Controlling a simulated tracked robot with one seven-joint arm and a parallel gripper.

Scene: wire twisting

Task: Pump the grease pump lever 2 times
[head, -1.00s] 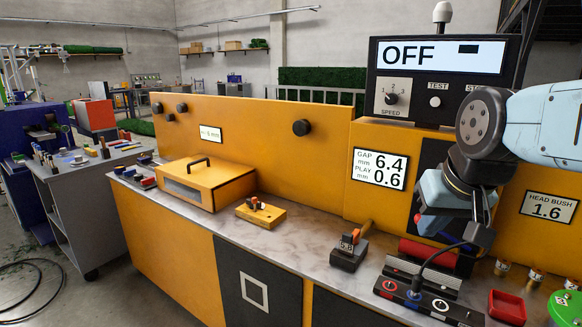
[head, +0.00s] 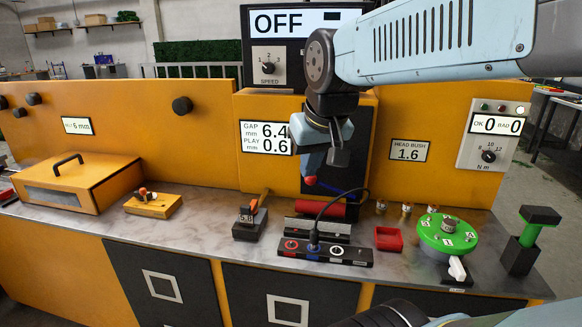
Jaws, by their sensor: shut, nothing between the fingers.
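A red ball knob (head: 311,181) on a thin dark blue rod shows just below my gripper in the head view; it looks like a lever. A red cylinder (head: 335,210) lies below it on the bench. No label shows that this is the grease pump. My gripper (head: 337,158) points down in front of the dark panel, with its fingers shut and empty. It is above and slightly right of the knob. They look apart, but the depth between them is hard to tell.
The bench (head: 205,228) carries a black socket strip (head: 325,255) with a cable looping up, a red tray (head: 388,238), a green round fixture (head: 448,232) and a green-topped black stand (head: 532,238). A small block (head: 250,218) marked 5.8 stands left. The display (head: 292,22) reads OFF.

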